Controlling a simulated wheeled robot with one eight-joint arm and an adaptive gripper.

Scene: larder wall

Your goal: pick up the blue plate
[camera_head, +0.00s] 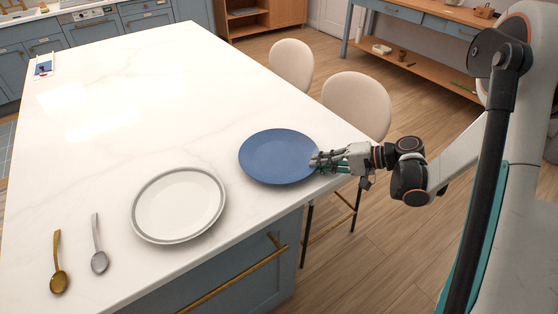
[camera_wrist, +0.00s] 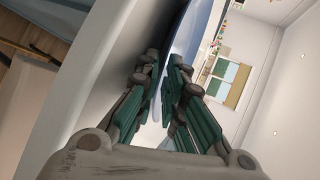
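The blue plate (camera_head: 275,157) lies on the white counter near its right edge in the head view. My gripper (camera_head: 316,160) is at the plate's right rim, reaching in from the right. In the wrist view, the two green-padded fingers of my gripper (camera_wrist: 165,68) stand close together. Part of the blue plate (camera_wrist: 186,36) shows edge-on, running down between the fingertips. A narrow gap shows between the tips. I cannot tell whether both fingers press on the rim. The plate looks flat, with no clear lift off the counter.
A white plate with a grey rim (camera_head: 178,205) lies left of the blue plate on the counter (camera_head: 150,110). A gold spoon (camera_head: 58,268) and a silver spoon (camera_head: 98,250) lie farther left. Two beige chairs (camera_head: 357,103) stand along the counter's right side. The counter's far part is mostly clear.

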